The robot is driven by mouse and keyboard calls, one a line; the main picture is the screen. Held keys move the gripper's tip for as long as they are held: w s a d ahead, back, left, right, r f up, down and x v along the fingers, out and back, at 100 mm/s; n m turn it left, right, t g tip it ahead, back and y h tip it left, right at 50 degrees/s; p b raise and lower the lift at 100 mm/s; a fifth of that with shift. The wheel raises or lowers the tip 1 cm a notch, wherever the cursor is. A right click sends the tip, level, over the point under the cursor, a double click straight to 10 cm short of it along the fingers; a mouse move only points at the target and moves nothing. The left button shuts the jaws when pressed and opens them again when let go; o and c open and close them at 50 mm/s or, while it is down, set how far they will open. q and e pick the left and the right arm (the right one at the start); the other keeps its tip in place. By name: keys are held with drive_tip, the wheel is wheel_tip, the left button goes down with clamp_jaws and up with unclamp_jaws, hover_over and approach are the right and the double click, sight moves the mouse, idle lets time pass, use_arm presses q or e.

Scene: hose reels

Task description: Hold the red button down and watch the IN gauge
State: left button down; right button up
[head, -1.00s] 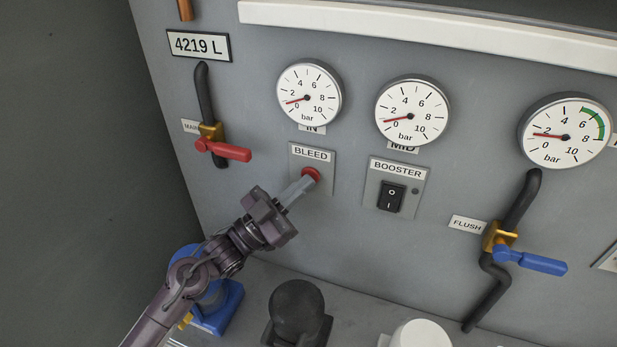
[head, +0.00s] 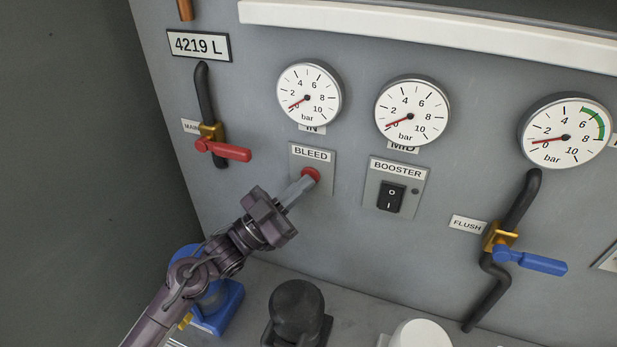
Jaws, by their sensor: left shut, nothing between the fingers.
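The red button (head: 311,174) sits on the BLEED plate (head: 326,187). My left gripper (head: 302,184) is shut and empty, and its fingertips are against the lower left of the button. The tips hide part of the button, and I cannot tell how deep it is pressed. The IN gauge (head: 315,87), marked in bar, is straight above the BLEED plate. Its needle points down and left, at about 0. The IN label is partly hidden below the gauge. My right gripper is not in view.
The MID gauge (head: 412,100) and another gauge (head: 568,125) with a green band also read near 0. The BOOSTER switch (head: 390,197) is right of the button. A red-handled valve (head: 225,150) and a blue-handled FLUSH valve (head: 535,263) flank them. Rounded fittings stand below.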

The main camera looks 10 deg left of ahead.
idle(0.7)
use_arm(q)
drive_tip(key=shift+s+a+p, duration=0.2)
drive_tip(key=shift+s+p, duration=0.2)
drive_tip(key=shift+s, duration=0.5)
drive_tip(key=s+p, duration=0.1)
drive_tip(key=s, duration=0.1)
drive_tip(key=s+a+p, duration=0.1)
drive_tip(key=s, duration=0.2)
idle(0.4)
